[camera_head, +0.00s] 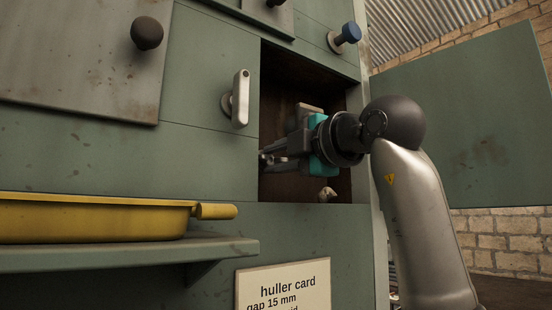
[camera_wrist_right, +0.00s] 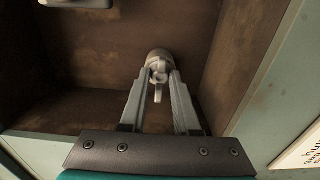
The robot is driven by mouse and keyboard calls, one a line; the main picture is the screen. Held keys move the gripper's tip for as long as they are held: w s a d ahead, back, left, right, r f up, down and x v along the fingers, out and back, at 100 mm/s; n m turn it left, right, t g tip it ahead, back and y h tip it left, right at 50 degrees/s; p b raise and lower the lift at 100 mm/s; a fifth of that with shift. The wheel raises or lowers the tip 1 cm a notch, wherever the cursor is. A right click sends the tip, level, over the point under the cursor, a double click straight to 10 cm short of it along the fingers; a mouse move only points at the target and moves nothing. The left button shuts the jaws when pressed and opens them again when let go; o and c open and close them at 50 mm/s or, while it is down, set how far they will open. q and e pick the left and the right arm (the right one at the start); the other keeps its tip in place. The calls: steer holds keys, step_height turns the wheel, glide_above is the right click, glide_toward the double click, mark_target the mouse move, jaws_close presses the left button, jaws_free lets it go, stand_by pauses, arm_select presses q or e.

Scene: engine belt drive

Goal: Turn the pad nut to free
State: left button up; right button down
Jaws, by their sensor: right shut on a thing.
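The pad nut (camera_wrist_right: 158,60) appears to be the small pale-grey rounded fitting on the back wall of the open compartment in the right wrist view. My right gripper (camera_wrist_right: 158,76) reaches into the compartment with its two fingers on either side of this fitting, shut on it. A small tab hangs down between the fingers. In the head view my right gripper (camera_head: 268,158) enters the compartment from the right, and its fingers point left. The fitting cannot be made out clearly there. My left gripper is not in view.
The compartment (camera_head: 277,85) has brown, stained walls. Its green door (camera_head: 465,125) stands open at right. A metal handle (camera_head: 241,98) sits left of the opening. A small pale lump (camera_head: 326,194) lies at the compartment's bottom. A yellow pan (camera_head: 90,219) rests on a shelf (camera_head: 130,255).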

steer(key=shift+n, duration=0.3)
steer(key=n, duration=0.3)
steer(key=shift+f+n+b, duration=0.1)
steer(key=shift+n+b, duration=0.3)
steer(key=n, duration=0.4)
steer(key=shift+n+b, duration=0.3)
steer(key=shift+b, duration=0.05)
steer(key=n, duration=0.4)
steer(key=shift+b, duration=0.3)
steer(key=n, duration=0.4)
steer(key=shift+n, duration=0.6)
steer(key=c, duration=0.6)
jaws_free()
steer(key=shift+c, duration=0.2)
